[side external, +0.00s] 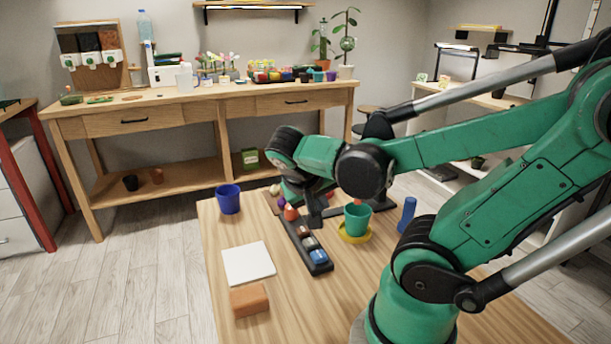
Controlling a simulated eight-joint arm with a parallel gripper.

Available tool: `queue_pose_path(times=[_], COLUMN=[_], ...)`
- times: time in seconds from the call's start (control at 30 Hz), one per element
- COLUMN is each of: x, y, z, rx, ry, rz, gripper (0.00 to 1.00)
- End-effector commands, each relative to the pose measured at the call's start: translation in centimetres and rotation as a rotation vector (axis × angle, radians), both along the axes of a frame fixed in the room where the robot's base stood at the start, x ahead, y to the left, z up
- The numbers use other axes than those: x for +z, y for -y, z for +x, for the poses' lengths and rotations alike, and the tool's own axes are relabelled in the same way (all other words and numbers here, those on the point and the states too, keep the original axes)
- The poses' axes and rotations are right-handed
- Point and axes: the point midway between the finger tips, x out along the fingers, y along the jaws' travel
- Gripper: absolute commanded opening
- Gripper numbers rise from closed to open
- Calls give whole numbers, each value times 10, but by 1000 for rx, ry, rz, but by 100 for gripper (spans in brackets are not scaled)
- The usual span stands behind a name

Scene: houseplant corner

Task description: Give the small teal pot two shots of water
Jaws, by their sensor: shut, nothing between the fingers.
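A small teal pot (357,219) stands upright on a yellow saucer (355,238) on the wooden table. My gripper (318,216) is low over the table, just left of the pot and close to the black tray. Its dark fingers are shut with nothing held, and my arm hides part of them. I cannot tell whether the fingers touch anything. A small red thing shows at the pot's rim, too small to make out. No watering tool is clearly recognisable.
A long black tray (326,268) with several small coloured items runs beside my gripper. A blue pot (228,199), a white square (248,263), a brown block (249,300) and a blue cylinder (407,213) stand around it. The table's front middle is clear.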

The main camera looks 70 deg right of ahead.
Motion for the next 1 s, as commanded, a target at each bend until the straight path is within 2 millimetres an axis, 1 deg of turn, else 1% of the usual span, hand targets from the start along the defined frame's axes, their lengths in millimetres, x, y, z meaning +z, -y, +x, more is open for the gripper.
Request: queue_pose_path(times=[0.2, 0.53, 0.8, 1.0], x=[-23, -54, -72, -78], y=[0, 0, 0, 0], z=[0, -1, 1, 0], rx=[0, 0, 0, 0], ry=[-1, -1, 0, 0], rz=[1, 1, 2, 2], gripper=[0, 0, 0, 0])
